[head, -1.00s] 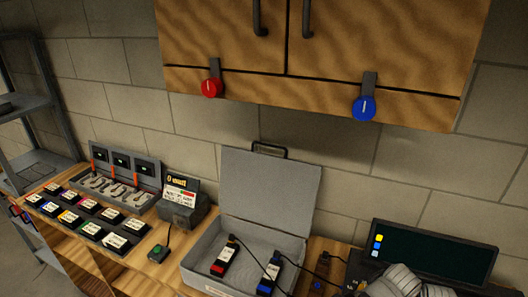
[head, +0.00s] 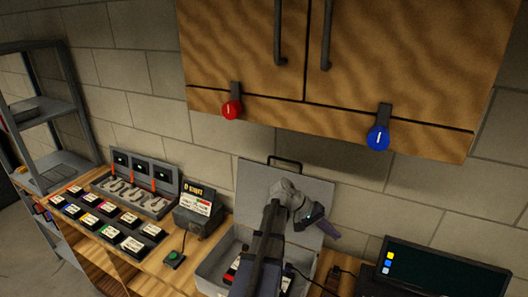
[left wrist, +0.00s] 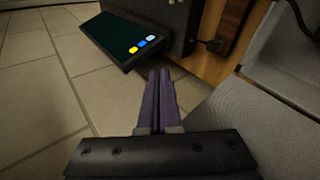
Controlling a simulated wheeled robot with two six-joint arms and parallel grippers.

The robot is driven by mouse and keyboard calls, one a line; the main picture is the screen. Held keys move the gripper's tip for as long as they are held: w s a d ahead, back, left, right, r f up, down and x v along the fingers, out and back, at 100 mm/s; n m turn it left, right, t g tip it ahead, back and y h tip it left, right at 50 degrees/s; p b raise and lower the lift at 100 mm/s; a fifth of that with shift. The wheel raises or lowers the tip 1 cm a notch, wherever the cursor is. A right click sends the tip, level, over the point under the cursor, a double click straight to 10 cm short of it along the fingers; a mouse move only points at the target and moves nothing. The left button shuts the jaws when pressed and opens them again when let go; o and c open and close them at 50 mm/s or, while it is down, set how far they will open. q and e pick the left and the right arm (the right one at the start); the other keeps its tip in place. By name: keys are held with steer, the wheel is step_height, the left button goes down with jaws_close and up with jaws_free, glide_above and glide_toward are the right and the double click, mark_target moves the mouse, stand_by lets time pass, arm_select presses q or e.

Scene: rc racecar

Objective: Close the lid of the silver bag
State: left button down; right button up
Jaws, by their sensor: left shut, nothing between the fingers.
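The silver bag is a grey case with its lid (head: 253,182) standing upright, open, against the wall side; a black handle tops the lid. Its lower tray (head: 212,262) sits on the wooden bench, partly hidden by my left arm. My left gripper (head: 326,228) is in front of the lid's right edge, purple fingers shut and empty, pointing right and down. In the left wrist view the shut fingers (left wrist: 160,74) show, with a grey textured panel of the bag (left wrist: 240,125) beside them on the right. I cannot tell whether they touch it. My right gripper is not in view.
A dark monitor (head: 440,272) stands right of the bag. A small box with a label (head: 197,215), a green-button device (head: 174,259) and rows of labelled packs stand left. A wooden cabinet (head: 400,60) with red and blue knobs hangs above.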

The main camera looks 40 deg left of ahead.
arm_select(q)
steer(key=s+a+r+n+t+y+p, duration=0.1)
steer(key=s+a+r+n+t, duration=0.25)
steer(key=a, duration=0.85)
steer(key=s+a+r+n+t, duration=0.15)
steer(key=a+r+t, duration=0.25)
steer(key=a+r, duration=0.5)
steer(key=s+a+r+n+t+y+p, duration=0.15)
steer(key=s+a+r+t, duration=0.25)
steer(key=a, duration=1)
steer(key=x, duration=1)
steer(key=shift+d+n+h+b, duration=0.35)
steer(key=shift+n+b, duration=0.05)
steer(key=shift+n, duration=0.05)
steer(key=shift+f, duration=0.15)
